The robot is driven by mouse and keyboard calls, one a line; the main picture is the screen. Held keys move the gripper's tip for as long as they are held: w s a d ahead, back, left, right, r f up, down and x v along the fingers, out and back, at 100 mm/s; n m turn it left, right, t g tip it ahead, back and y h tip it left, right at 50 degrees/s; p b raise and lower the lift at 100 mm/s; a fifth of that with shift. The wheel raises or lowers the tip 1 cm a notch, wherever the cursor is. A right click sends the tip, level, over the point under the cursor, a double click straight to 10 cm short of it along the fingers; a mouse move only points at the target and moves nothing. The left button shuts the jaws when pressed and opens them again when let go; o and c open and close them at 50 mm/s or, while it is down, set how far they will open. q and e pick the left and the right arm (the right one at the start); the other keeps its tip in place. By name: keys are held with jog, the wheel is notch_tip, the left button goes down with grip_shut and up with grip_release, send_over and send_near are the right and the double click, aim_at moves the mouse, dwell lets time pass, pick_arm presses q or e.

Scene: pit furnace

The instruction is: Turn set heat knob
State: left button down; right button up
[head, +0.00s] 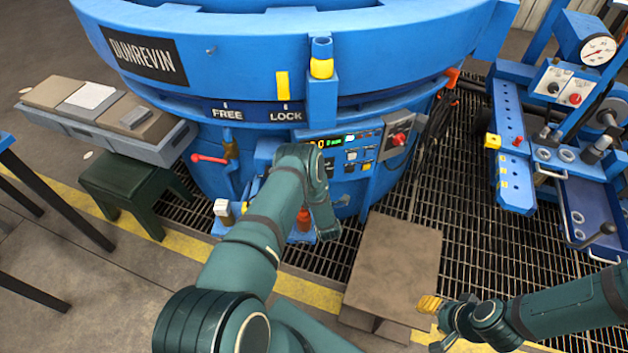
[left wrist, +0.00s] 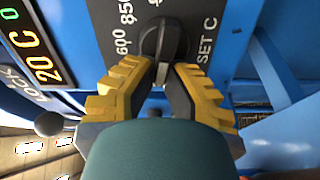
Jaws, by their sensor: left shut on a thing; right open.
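The set heat knob (left wrist: 157,38) is dark and round, on a grey panel face with "SET C", "600" and "850" printed around it in the left wrist view. My left gripper (left wrist: 164,70) has its yellow ridged fingers closed on the knob's grip bar, one on each side. My right gripper (head: 435,325) is open and empty at the lower right, away from the panel.
A display (left wrist: 34,58) reads "20 C" beside the knob. A red switch (head: 399,139) sits at the panel's right end. A brown platform (head: 395,262) stands on the grating in front. A blue cart (head: 513,150) with a gauge stands to the right.

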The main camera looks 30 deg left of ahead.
pick_arm(q)
jog(key=c, duration=1)
grip_release()
jog(key=shift+w, duration=0.1)
jog(key=v, duration=1.2)
